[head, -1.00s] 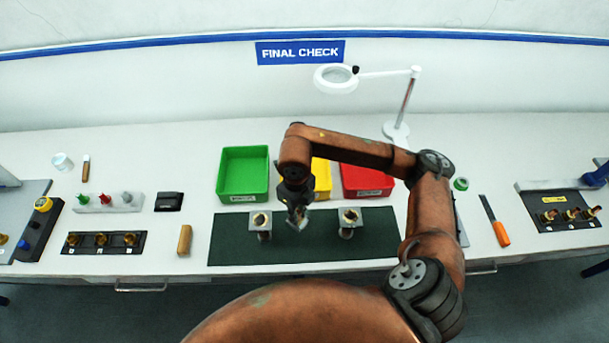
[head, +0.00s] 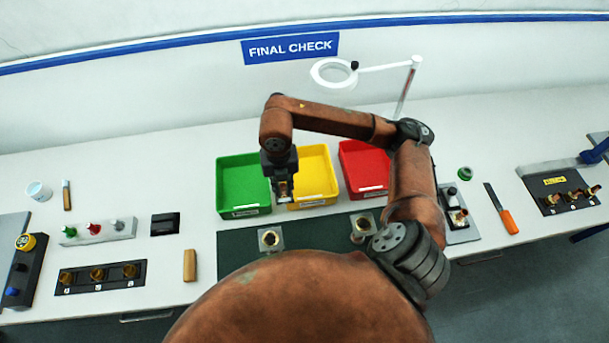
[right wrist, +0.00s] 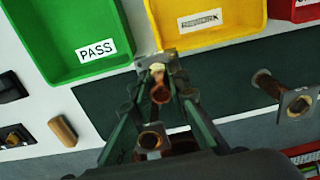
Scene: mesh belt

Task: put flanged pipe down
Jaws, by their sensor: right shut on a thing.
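My right gripper (head: 284,193) is shut on a flanged pipe (right wrist: 160,92), a copper tube with a square grey flange, in front of the gap between the green bin (head: 232,211) and yellow bin (head: 318,203). The right wrist view shows the pipe between the fingertips (right wrist: 158,76), over the dark green mat's back part. Two other flanged pipes stand on the mat (head: 232,262): one at left (head: 270,239) and one at right (head: 363,226). They also show in the right wrist view, left one (right wrist: 150,139) and right one (right wrist: 290,100). My left gripper is out of view.
The green bin's label reads PASS. A red bin (head: 380,193) stands right of the yellow one, behind my arm. A magnifier lamp (head: 334,73) stands behind. A wooden block (head: 190,265) lies left of the mat. My arm hides part of the mat.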

